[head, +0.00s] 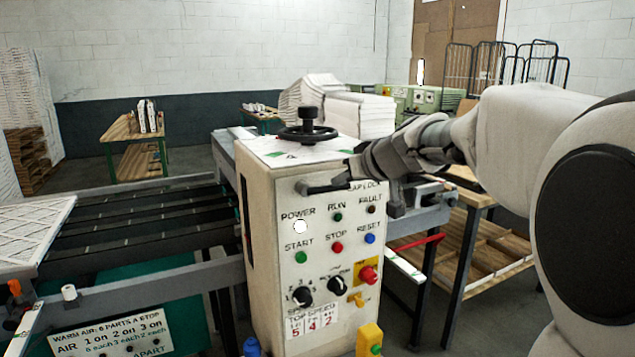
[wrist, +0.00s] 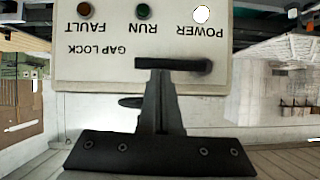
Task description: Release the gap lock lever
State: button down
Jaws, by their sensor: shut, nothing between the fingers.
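The gap lock lever (head: 325,187) is a dark bar on the upper front of the pale control box (head: 270,215). It lies roughly level, below the handwheel and left of the GAP LOCK label, which my gripper partly covers. In the wrist view, which is upside down, the lever (wrist: 190,65) lies level across the panel. My gripper (wrist: 160,80) is shut and empty, its fingertips overlapping the lever near one end. Whether they touch it I cannot tell. In the head view my gripper (head: 357,170) reaches in from the right at the lever's right end.
A black handwheel (head: 307,133) stands on the box top. Below the lever are the power light (head: 300,227), coloured buttons, black knobs and a red emergency button (head: 368,275).

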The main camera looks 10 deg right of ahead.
jog(key=shift+f+b, duration=0.25)
jog(key=shift+b, duration=0.15)
jog(key=a+f+m+y+b, duration=0.1)
jog(key=f+m+y+b, duration=0.3)
jog(key=b, duration=0.6)
jog(key=s+a+f+m+t+y+b, duration=0.1)
jog(key=a+f+m+y+b, duration=0.1)
jog(key=f+m+y+b, duration=0.2)
jog(key=shift+a+f+m+y+b, duration=0.25)
jog(key=shift+m+y+b, duration=0.45)
jog(key=shift+m+b, duration=1.85)
jog(key=shift+d+n+b, duration=0.1)
jog(key=shift+n+b, duration=0.55)
jog(key=shift+b, duration=0.05)
